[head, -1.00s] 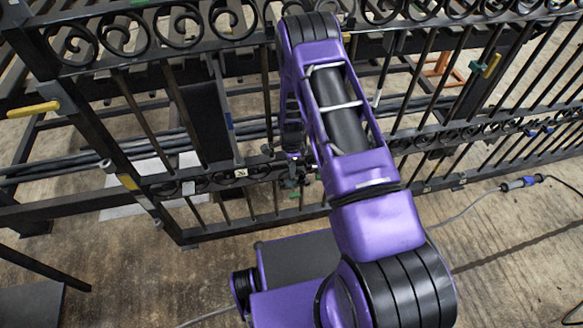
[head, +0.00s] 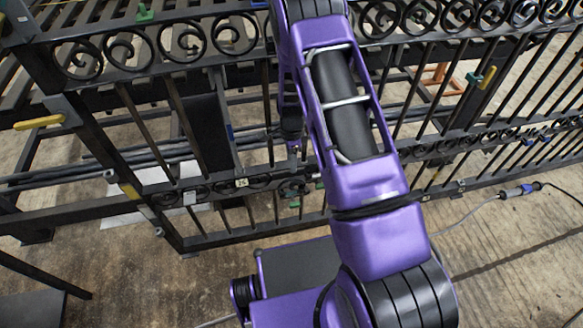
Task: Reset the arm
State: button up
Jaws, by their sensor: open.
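My purple arm reaches up from the bottom right across the black scroll gate (head: 205,187), and its elbow runs out of the top edge. The wrist hangs down behind the upper arm. My gripper (head: 295,148) is at its lower end, small and partly hidden, in front of the gate's bars. Its fingers are hard to make out, and I see nothing held in it. The gate stands upright, with a row of scrolls along the top and smaller scrolls lower down.
A yellow handle (head: 39,122) sticks out at the gate's left side. Another yellow handle (head: 487,77) is on the right part. A cable with a connector (head: 520,190) lies on the floor at right. Dark bars (head: 45,272) stand at lower left.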

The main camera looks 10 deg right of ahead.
jog(key=shift+r, duration=0.9)
